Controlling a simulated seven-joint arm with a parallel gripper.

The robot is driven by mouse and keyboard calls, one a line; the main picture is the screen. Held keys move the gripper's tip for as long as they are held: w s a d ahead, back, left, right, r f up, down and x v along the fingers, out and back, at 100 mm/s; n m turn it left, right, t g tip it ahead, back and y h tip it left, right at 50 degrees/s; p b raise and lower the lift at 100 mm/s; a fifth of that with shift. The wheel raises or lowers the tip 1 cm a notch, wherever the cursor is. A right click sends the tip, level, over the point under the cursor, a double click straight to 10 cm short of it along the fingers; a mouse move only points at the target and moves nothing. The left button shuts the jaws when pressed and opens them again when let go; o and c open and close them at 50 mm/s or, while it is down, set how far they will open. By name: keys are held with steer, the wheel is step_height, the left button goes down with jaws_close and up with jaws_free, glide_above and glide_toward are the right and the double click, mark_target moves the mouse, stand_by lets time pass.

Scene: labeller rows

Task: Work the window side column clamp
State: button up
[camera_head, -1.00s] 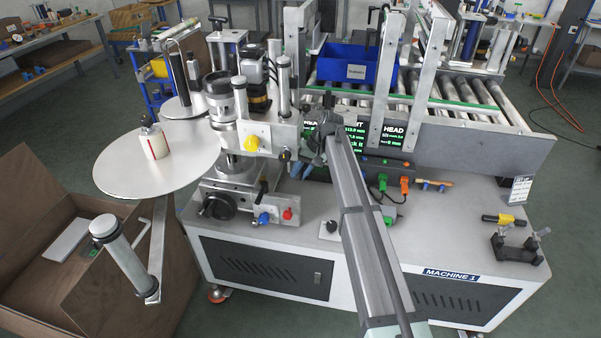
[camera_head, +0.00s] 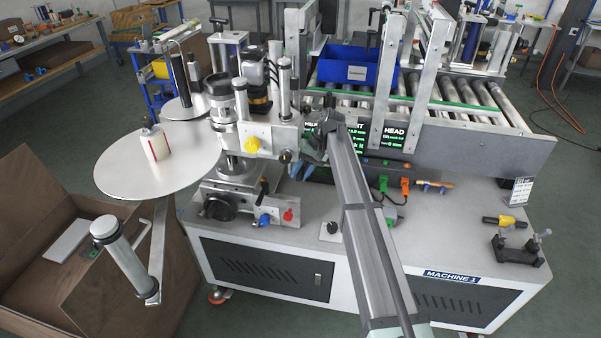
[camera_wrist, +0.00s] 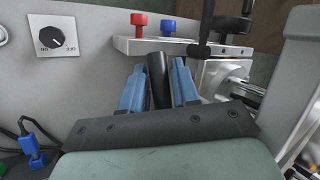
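The labeller's column stands left of centre in the head view, with a yellow knob (camera_head: 251,143) on its plate and a dark round knob (camera_head: 284,155) at the plate's right edge. My gripper (camera_head: 303,168) is just right of that knob, pointing down past the plate. In the wrist view my gripper's two blue fingers (camera_wrist: 158,84) stand apart with a black cylindrical bar (camera_wrist: 158,78) between them. Whether they press on the bar is unclear. I cannot tell which part is the window side clamp.
A blue knob (camera_head: 264,219) and a red knob (camera_head: 288,214) sit on the lower bracket. They also show beyond my fingers in the wrist view. A black dial (camera_wrist: 51,38) is at left there.

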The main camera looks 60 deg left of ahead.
steer(key=v, duration=1.3)
steer(key=shift+w+r, duration=0.2)
steer(key=shift+r, duration=0.1)
steer(key=shift+o, duration=0.3)
steer(key=shift+o, duration=0.8)
steer(key=shift+d+f, duration=0.1)
steer(key=shift+f, duration=0.05)
steer(key=shift+o, duration=0.3)
steer(key=s+d+f+n+g+y, duration=0.1)
steer(key=s+d+f+g+y, duration=0.2)
steer(key=f+y, duration=0.3)
step_height(320, 180, down, 2)
steer(key=shift+s+d+f, duration=0.25)
steer(key=shift+s+d, duration=0.45)
steer(key=shift+s, duration=0.15)
steer(key=w+d+f+m+t+y, duration=0.2)
steer(key=d+f+m+y, duration=0.15)
steer(key=d+y, duration=0.45)
steer(key=shift+t+y, duration=0.3)
steer(key=shift+y, duration=0.5)
steer(key=x, duration=1.4)
steer(key=shift+w+a, duration=0.2)
steer(key=shift+a, duration=0.1)
